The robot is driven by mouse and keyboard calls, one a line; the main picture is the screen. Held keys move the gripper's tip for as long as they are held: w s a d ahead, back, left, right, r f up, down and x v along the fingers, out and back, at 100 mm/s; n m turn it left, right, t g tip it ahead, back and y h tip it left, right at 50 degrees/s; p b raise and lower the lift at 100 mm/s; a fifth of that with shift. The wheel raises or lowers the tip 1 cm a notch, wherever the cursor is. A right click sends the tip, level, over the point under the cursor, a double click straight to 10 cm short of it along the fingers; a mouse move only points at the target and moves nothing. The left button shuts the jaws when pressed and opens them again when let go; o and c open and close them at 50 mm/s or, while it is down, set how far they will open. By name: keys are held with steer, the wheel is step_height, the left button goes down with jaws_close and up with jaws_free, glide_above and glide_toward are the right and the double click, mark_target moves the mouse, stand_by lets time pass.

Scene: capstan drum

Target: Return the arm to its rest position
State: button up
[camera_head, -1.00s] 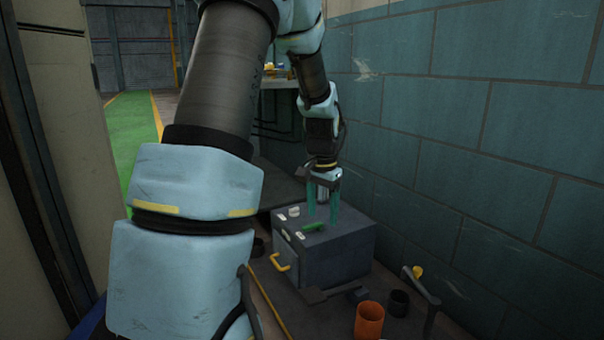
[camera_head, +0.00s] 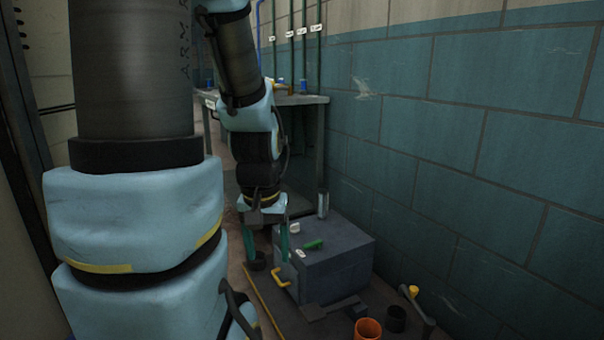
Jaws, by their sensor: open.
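My gripper (camera_head: 268,246) hangs at the end of my arm, fingers pointing down, left of the grey box (camera_head: 336,276). Its two green fingers stand apart with nothing visible between them. The near finger tip overlaps the box's left edge in the picture; I cannot tell whether they touch. On the box top are a green piece (camera_head: 313,244), small white pieces (camera_head: 294,228) and an upright metal cylinder (camera_head: 323,204) toward the back. A yellow handle (camera_head: 279,279) is on the box's left side.
An orange cup (camera_head: 367,328) and a black cup (camera_head: 396,318) stand in front of the box. A lever with a yellow knob (camera_head: 413,291) is to their right. A tiled wall (camera_head: 480,160) bounds the right. A bench (camera_head: 312,99) stands behind.

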step_height(320, 180, up, 29)
steer(key=p, duration=2.6)
steer(key=shift+p, duration=0.35)
steer(key=shift+f, duration=0.15)
